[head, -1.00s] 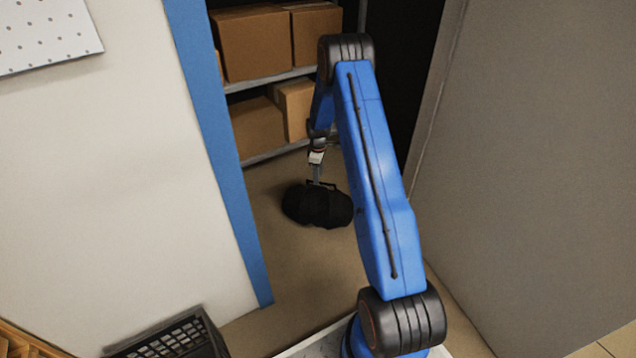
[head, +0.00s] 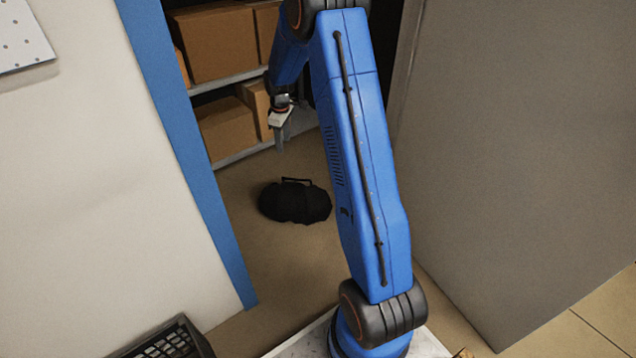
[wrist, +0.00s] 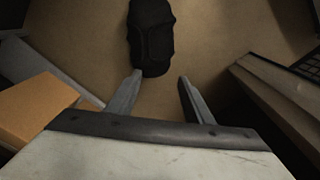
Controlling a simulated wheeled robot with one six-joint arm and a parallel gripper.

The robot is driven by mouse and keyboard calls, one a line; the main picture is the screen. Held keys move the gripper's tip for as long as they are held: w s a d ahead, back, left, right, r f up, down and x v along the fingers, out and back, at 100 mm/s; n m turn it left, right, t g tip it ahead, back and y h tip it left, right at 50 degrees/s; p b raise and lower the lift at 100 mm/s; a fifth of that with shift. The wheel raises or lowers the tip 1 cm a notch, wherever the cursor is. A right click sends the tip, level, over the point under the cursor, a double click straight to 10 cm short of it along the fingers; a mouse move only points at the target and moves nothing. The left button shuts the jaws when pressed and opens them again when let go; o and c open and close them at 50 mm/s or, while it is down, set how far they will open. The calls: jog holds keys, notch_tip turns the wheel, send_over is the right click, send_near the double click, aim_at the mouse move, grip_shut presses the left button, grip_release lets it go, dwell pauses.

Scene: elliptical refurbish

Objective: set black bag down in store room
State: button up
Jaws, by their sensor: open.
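The black bag (head: 294,203) rests on the brown floor just inside the store room doorway, with its handle loop upright on top. It also shows in the wrist view (wrist: 151,36) at the top middle, beyond the fingertips. My gripper (head: 280,146) hangs above and behind the bag, clear of its handle in the head view. In the wrist view my gripper (wrist: 160,76) has its two fingers spread apart with nothing between them. Part of the floor to the right of the bag is hidden by my blue arm.
Shelves with cardboard boxes (head: 222,134) stand behind the bag. A blue door frame (head: 190,150) and white wall are on the left; a large grey panel (head: 510,150) is on the right. A black crate (head: 170,345) sits at the lower left. Floor before the bag is clear.

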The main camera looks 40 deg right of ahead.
jog(key=s+a+r+m+t, duration=0.15)
jog(key=s+a+r, duration=0.35)
jog(key=s+r, duration=0.55)
jog(key=s+a+r+m, duration=0.2)
jog(key=s+a+r, duration=0.3)
jog(key=s+r, duration=0.5)
jog(key=s+a+r+m, duration=0.1)
jog(key=s+a, duration=0.1)
jog(key=s, duration=0.7)
jog(key=s+a+r+m+t, duration=0.1)
jog(key=s+a, duration=0.1)
jog(key=s, duration=0.7)
jog(key=s+a+r+m+t, duration=0.1)
jog(key=s+a+r+m, duration=0.1)
jog(key=s, duration=0.7)
jog(key=shift+a, duration=0.35)
jog(key=shift+s+r, duration=0.1)
